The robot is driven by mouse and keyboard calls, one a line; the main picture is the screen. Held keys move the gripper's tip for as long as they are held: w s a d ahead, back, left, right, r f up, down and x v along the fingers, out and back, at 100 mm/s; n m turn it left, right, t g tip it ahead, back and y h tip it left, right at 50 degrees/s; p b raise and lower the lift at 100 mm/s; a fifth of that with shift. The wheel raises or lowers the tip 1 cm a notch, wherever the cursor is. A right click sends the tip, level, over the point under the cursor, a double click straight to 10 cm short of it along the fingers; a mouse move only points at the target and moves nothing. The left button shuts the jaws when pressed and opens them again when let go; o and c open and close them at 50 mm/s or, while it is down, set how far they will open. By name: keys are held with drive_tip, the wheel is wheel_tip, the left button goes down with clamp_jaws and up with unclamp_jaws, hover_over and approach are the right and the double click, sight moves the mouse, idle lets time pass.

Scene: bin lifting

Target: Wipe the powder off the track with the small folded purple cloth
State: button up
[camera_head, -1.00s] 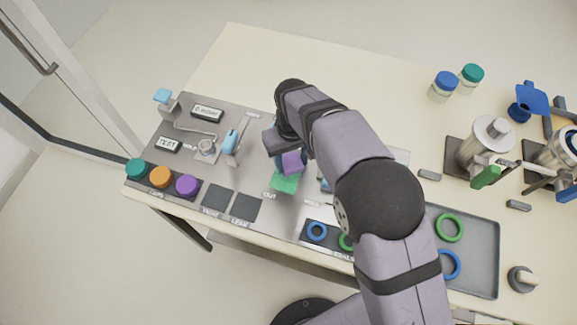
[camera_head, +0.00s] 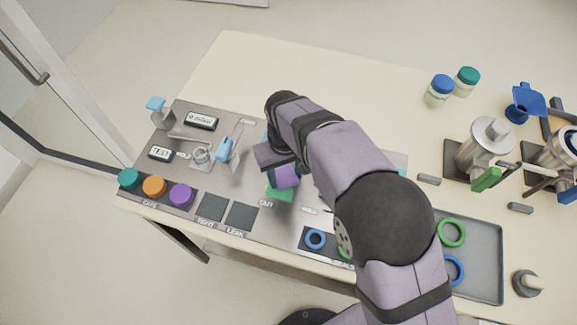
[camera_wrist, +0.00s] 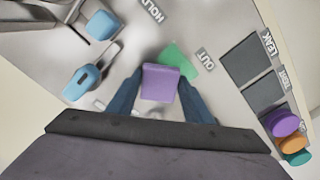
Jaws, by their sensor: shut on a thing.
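My gripper (camera_wrist: 157,95) is shut on the small folded purple cloth (camera_wrist: 160,82), which sits between its two blue fingers. The cloth also shows in the head view (camera_head: 285,177), below the wrist and partly hidden by it. It is over or just beside the green pad (camera_head: 279,194) by the OUT label and covers part of it. The pad also shows in the wrist view (camera_wrist: 179,60), just past the cloth. I cannot tell whether the cloth touches the panel. The track and any powder on it cannot be clearly made out; my arm and the cloth hide part of the panel.
A light-blue-handled lever (camera_head: 226,148) stands left of my gripper. Green, orange and purple caps (camera_head: 181,195) line the panel's left front. A grey tray with rings (camera_head: 480,240) and metal canisters (camera_head: 485,145) are at right. The table's back (camera_head: 300,75) is clear.

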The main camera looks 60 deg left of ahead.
sight(278, 201)
drive_tip(key=shift+s+d+f+b, duration=0.15)
drive_tip(key=shift+s+d+b, duration=0.85)
drive_tip(key=shift+s+d, duration=0.95)
drive_tip(key=shift+s+f+b, duration=0.15)
drive_tip(key=shift+b, duration=0.3)
drive_tip(key=shift+w+a+r+p, duration=0.15)
drive_tip(key=shift+w+a+p, duration=0.4)
drive_tip(key=shift+w, duration=0.05)
drive_tip(key=shift+w+a+r+p, duration=0.15)
drive_tip(key=shift+w+a+p, duration=0.35)
drive_tip(key=shift+w+a, duration=0.1)
drive_tip(key=shift+w+a+p, duration=1.65)
drive_tip(key=shift+w+a, duration=1)
drive_tip(key=shift+w, duration=0.05)
drive_tip(key=shift+s+d+f, duration=0.1)
drive_tip(key=shift+s+d, duration=0.1)
drive_tip(key=shift+s, duration=0.05)
drive_tip(key=shift+s+d, duration=3.7)
wheel_tip(278, 201, up, 8)
drive_tip(key=p, duration=0.5)
drive_tip(key=shift+p, duration=0.35)
drive_tip(key=shift+w+a, duration=0.15)
drive_tip(key=shift+w, duration=0.05)
